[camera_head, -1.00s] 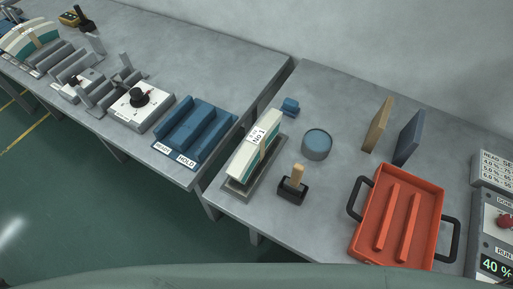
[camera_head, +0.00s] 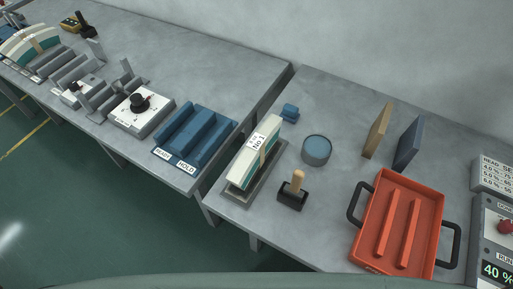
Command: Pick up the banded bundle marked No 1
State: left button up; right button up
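The banded bundle marked No 1 (camera_head: 245,167) stands on its long edge in a grey tray (camera_head: 232,190) at the left edge of the right-hand table. It is cream on top and teal lower down, with a tan band around its middle and a white "No 1" label (camera_head: 258,142). Neither of my grippers is in view, and nothing touches the bundle.
A blue rack marked READY and HOLD (camera_head: 197,138) sits left, across a gap between tables. Right of the bundle are a wooden-handled stamp-like tool (camera_head: 294,192), a round blue tub (camera_head: 316,150), a small blue block (camera_head: 289,112) and an orange tray (camera_head: 400,225).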

aim_at(242, 173)
jog(key=k+z, duration=0.15)
jog(key=k, duration=0.45)
jog(key=k+l+z, duration=0.2)
jog(key=k, duration=0.35)
